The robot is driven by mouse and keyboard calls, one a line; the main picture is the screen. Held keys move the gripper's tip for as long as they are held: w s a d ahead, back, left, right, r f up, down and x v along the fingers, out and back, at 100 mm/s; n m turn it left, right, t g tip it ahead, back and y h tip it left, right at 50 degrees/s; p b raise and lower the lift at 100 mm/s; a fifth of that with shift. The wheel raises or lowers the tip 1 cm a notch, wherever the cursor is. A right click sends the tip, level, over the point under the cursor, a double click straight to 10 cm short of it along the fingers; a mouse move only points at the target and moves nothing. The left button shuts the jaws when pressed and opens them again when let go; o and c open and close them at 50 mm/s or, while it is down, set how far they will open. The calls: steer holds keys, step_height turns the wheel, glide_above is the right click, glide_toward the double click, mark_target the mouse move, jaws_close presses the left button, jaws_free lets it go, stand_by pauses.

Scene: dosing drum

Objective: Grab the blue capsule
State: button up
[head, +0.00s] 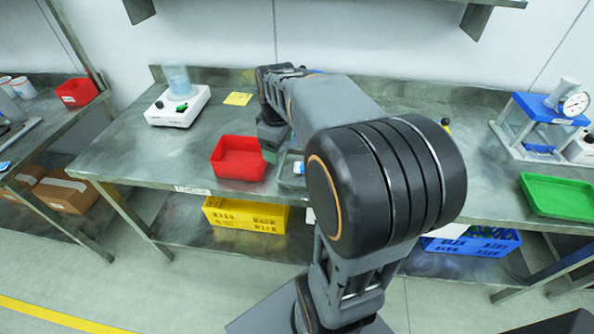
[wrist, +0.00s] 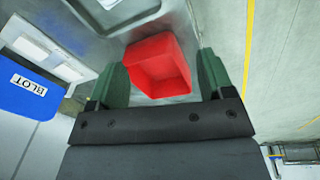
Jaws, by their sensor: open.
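I cannot make out a blue capsule in either view; my arm hides part of the bench in the head view. My gripper (wrist: 163,62) is open in the wrist view, its two green fingers apart with nothing held between them. A red bin (wrist: 160,68) shows beyond and between the fingers, and its inside looks empty. In the head view my gripper (head: 269,151) points down beside the right side of the red bin (head: 239,158), partly hidden by my arm.
A grey tray (head: 291,170) lies right of the red bin, partly hidden. A blue box marked BLOT (wrist: 32,83) is left of my gripper. A white stirrer with a beaker (head: 178,106) stands left; a green tray (head: 558,197) lies right. Bare bench lies left of the red bin.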

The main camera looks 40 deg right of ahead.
steer(key=w+d+f+n+g, duration=0.15)
steer(key=w+d+n, duration=0.25)
steer(key=d, duration=0.5)
glide_above(298, 167)
steer(key=f, duration=0.7)
steer(key=shift+d+f+b, duration=0.2)
steer(key=shift+f+b, duration=0.1)
steer(key=shift+a+f, duration=0.1)
steer(key=shift+f, duration=3.2)
steer(key=c, duration=1)
steer(key=shift+r, duration=0.15)
